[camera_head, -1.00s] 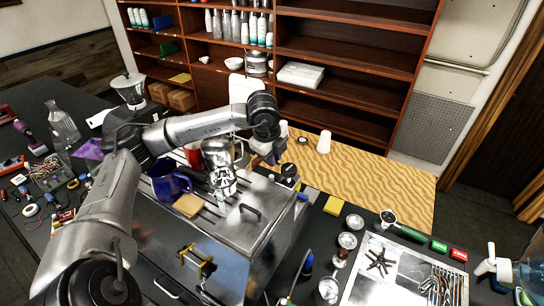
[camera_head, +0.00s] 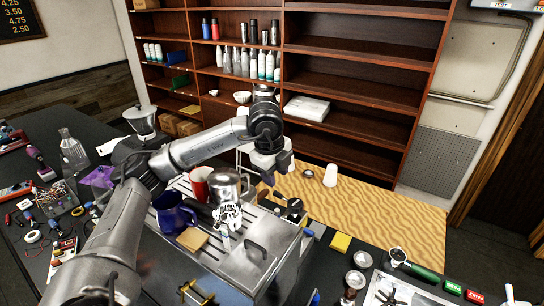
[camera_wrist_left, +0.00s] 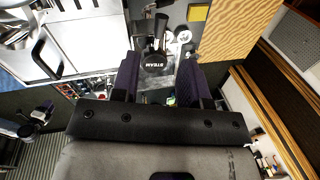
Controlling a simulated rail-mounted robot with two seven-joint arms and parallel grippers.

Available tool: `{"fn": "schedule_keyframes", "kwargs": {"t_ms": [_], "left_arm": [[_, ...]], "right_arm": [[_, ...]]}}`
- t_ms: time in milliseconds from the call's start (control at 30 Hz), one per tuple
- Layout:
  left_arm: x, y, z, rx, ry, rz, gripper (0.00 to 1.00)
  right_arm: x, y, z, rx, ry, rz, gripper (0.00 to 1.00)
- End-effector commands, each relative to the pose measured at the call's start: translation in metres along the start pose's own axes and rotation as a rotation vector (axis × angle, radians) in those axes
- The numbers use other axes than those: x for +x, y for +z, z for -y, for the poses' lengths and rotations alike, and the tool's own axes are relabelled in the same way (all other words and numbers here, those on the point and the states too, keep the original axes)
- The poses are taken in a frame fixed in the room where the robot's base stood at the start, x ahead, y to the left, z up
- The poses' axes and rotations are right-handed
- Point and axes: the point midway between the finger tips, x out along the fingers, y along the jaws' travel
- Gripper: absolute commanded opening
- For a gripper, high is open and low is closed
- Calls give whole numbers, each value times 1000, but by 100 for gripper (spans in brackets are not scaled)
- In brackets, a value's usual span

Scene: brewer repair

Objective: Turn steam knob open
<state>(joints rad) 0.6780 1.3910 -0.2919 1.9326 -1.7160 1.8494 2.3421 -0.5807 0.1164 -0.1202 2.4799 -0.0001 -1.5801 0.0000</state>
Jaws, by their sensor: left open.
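The steam knob (camera_wrist_left: 155,62) is round and black with white STEAM lettering. In the left wrist view it shows between the two fingers of my left gripper (camera_wrist_left: 160,70). The fingers stand apart, one to each side of it, and I see no clear contact. In the head view the black knob (camera_head: 295,204) is at the back right corner of the metal brewer (camera_head: 262,238). My left gripper (camera_head: 272,177) is just above and left of it, pointing down. The remaining height between fingers and knob is hard to judge. My right gripper is not in view.
A metal pitcher (camera_head: 226,184), a red mug (camera_head: 200,183) and a blue mug (camera_head: 172,212) stand on the brewer's top, left of my gripper. A yellow sponge (camera_head: 340,242) lies to the right. A wooden counter (camera_head: 390,218) with a white cup (camera_head: 330,175) lies behind.

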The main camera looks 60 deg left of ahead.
Motion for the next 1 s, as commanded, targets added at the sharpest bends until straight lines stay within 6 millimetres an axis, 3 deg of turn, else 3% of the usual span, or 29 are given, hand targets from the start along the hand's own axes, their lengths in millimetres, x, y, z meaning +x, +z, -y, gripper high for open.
{"fn": "schedule_keyframes", "kwargs": {"t_ms": [100,333,867,1000], "left_arm": [[-25,-1,1,0,-5,-4,41],[-55,0,1,0,-2,-2,41],[-66,0,0,0,1,0,41],[-76,0,2,-1,-6,-3,27]], "right_arm": [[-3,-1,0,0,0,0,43],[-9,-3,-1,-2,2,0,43],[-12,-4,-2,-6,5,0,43],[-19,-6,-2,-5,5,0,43]]}}
